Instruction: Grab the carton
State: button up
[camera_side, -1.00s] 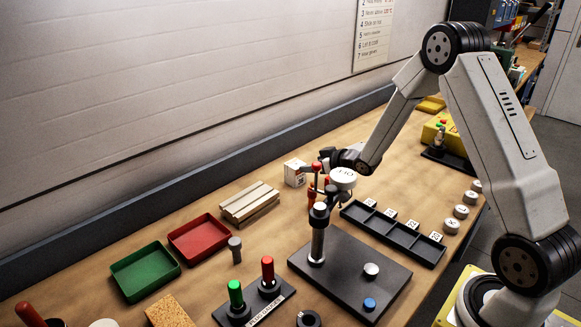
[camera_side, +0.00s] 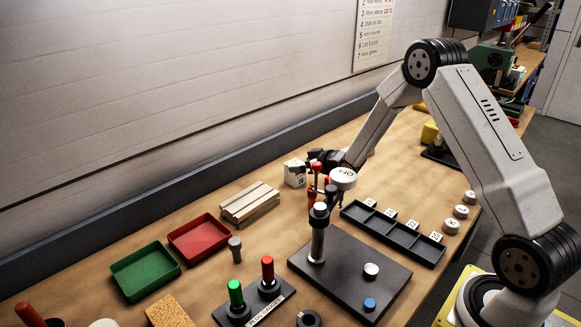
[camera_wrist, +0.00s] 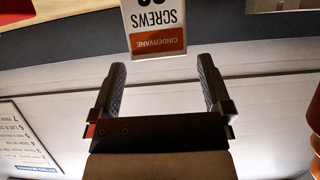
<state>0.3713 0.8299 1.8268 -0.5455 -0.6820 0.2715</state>
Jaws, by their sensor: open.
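The carton (camera_side: 295,173) is a small white box with an orange band, standing on the bench near the wall. In the wrist view the carton (camera_wrist: 155,25) shows its screws label upside down at the top, ahead of the fingertips and roughly centred between them. My gripper (camera_wrist: 161,68) is open, with nothing between its fingers. In the side view my gripper (camera_side: 312,163) is just right of the carton, low over the bench. Red-handled tools and the arm partly hide the fingers there, so I cannot tell the exact gap.
Red-handled tools (camera_side: 316,180) stand close by the carton. A wooden pallet (camera_side: 249,202) lies to its left. A post on a dark plate (camera_side: 345,262) and a black slotted tray (camera_side: 393,235) are nearer. Red (camera_side: 199,257) and green (camera_side: 145,286) trays sit at the left.

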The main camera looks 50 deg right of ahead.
aim_at(297, 164)
jog(key=shift+x, duration=1.55)
jog(key=c, duration=1.3)
jog(key=shift+r, duration=0.2)
jog(key=shift+r, duration=4.9)
